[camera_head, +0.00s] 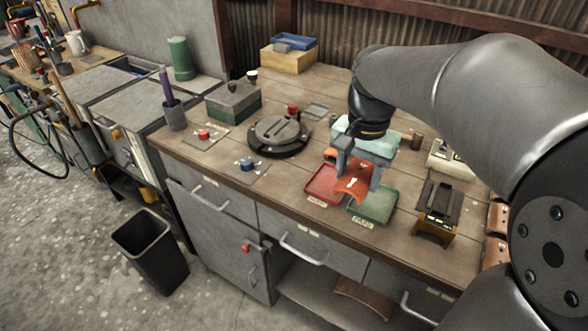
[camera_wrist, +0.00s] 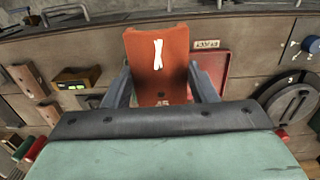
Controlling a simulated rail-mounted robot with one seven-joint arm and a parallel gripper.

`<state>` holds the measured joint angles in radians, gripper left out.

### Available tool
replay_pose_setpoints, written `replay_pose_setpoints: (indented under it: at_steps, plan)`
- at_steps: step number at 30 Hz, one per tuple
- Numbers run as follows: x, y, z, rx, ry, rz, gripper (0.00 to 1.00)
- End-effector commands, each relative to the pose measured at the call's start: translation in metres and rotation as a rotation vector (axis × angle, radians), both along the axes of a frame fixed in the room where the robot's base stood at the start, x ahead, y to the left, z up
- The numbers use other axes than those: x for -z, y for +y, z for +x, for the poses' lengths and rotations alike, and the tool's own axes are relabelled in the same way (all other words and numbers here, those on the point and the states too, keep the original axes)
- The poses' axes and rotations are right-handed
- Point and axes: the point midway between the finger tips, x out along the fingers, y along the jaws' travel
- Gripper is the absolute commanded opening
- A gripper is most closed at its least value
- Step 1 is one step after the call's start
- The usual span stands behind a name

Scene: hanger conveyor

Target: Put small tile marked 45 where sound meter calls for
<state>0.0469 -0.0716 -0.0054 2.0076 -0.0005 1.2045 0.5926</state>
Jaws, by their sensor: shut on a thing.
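My gripper (camera_head: 358,172) is shut on an orange-red tile (camera_head: 352,184), held by its sides above the trays. In the wrist view the tile (camera_wrist: 158,60) has a white mark, and a faint 45 near its lower edge. A red tray (camera_head: 321,187) with a label lies below and to its left; part of that tray (camera_wrist: 212,72) shows right of the tile in the wrist view. A green tray (camera_head: 378,207), also labelled, lies below right. A dark instrument on a yellow-brown base (camera_head: 436,228), apparently the sound meter, stands farther right; its lit display (camera_wrist: 73,84) is too small to read.
A round dark fixture (camera_head: 280,133) and a blue knob (camera_head: 247,163) are left of the trays. Brown pieces (camera_head: 497,216) lie at the right bench end. The bench front edge runs close to the trays.

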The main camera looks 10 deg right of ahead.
Motion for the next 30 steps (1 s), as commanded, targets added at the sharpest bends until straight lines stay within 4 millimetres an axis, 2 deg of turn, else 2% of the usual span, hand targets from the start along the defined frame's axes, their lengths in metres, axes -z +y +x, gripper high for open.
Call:
replay_pose_setpoints:
  at_steps: [11,15,21,26,30]
  plan:
    - [0.038,0.012,0.086,0.002,0.005,0.0,0.28]
    - [0.066,0.016,0.107,0.001,0.006,0.001,0.28]
    - [0.088,0.018,0.125,0.001,0.002,0.0,0.28]
    - [0.096,0.019,0.132,0.002,0.001,0.001,0.28]
    - [0.116,0.019,0.132,0.002,0.005,0.0,0.28]
